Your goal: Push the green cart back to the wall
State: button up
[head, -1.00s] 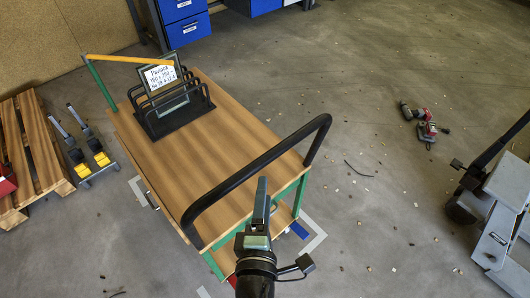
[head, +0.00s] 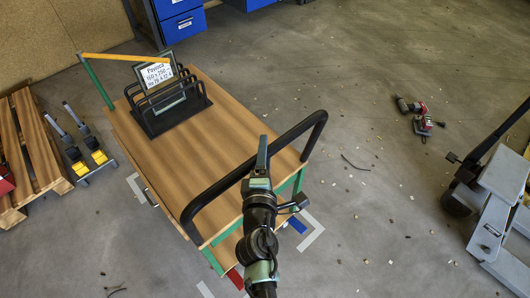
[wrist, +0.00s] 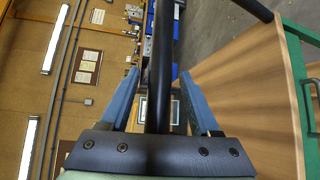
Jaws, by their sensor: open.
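The green cart (head: 222,118) has a wooden top, green posts and a black tubular handle (head: 297,131) at its near end. A black rack with a framed sign (head: 157,74) stands on the far part of its top. My gripper (head: 262,152) is at the middle of the handle. In the wrist view my gripper (wrist: 160,85) is open, with a blue finger on each side of a black bar that looks like the handle. Whether the fingers touch it cannot be told. The cart's wooden surface (wrist: 245,85) shows at the right there.
A wooden pallet (head: 37,145) and a small trolley with yellow parts (head: 88,160) are left of the cart. Blue drawers (head: 180,22) stand behind it by the tan wall (head: 60,35). Red tools (head: 420,115) and a grey pallet truck (head: 500,205) are at the right.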

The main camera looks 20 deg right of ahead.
grip_shut()
dwell(1.4)
